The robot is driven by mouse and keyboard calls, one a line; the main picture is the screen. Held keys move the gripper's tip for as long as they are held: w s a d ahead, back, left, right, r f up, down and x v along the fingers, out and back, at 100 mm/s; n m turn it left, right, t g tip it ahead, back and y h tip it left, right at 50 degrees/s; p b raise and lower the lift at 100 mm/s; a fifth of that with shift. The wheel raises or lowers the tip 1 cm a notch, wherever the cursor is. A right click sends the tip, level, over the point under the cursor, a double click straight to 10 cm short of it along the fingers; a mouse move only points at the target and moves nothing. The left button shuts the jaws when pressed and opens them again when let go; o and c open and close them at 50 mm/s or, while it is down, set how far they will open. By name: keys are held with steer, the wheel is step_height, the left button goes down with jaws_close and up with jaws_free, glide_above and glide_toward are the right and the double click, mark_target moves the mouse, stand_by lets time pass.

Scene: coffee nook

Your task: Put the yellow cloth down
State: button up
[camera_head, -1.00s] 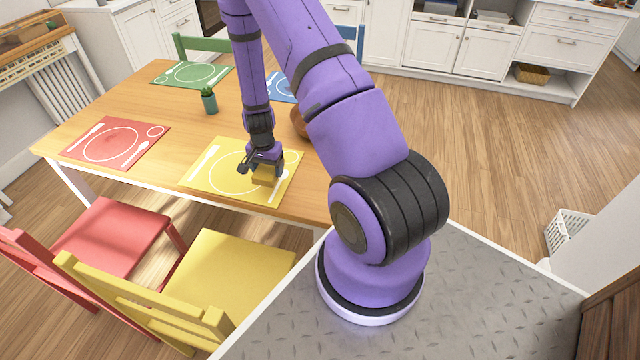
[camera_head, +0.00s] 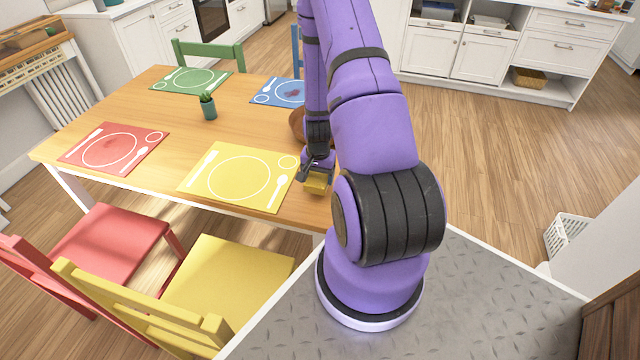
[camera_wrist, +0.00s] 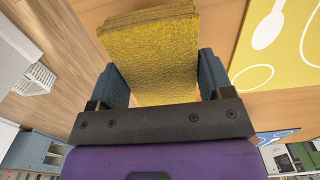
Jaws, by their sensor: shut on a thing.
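The yellow cloth (camera_head: 317,184) is a folded, thick yellow block between the fingers of my gripper (camera_head: 314,178). In the wrist view the cloth (camera_wrist: 155,55) fills the gap between the two dark fingers of the gripper (camera_wrist: 165,80). My gripper is shut on it, over the table's right part, just right of the yellow placemat (camera_head: 238,172). I cannot tell whether the cloth touches the tabletop (camera_head: 140,98). My arm hides part of the table behind it.
A red placemat (camera_head: 113,149), a green placemat (camera_head: 190,79) and a blue placemat with a dark red stain (camera_head: 290,93) lie on the table. A small potted plant (camera_head: 208,106) stands mid-table. A brown bowl (camera_head: 297,123) is partly hidden behind my arm.

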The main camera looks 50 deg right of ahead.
steer(key=shift+s+d+f, duration=0.2)
steer(key=shift+s, duration=0.1)
steer(key=shift+f, duration=1.6)
steer(key=o, duration=0.9)
steer(key=shift+f, duration=0.1)
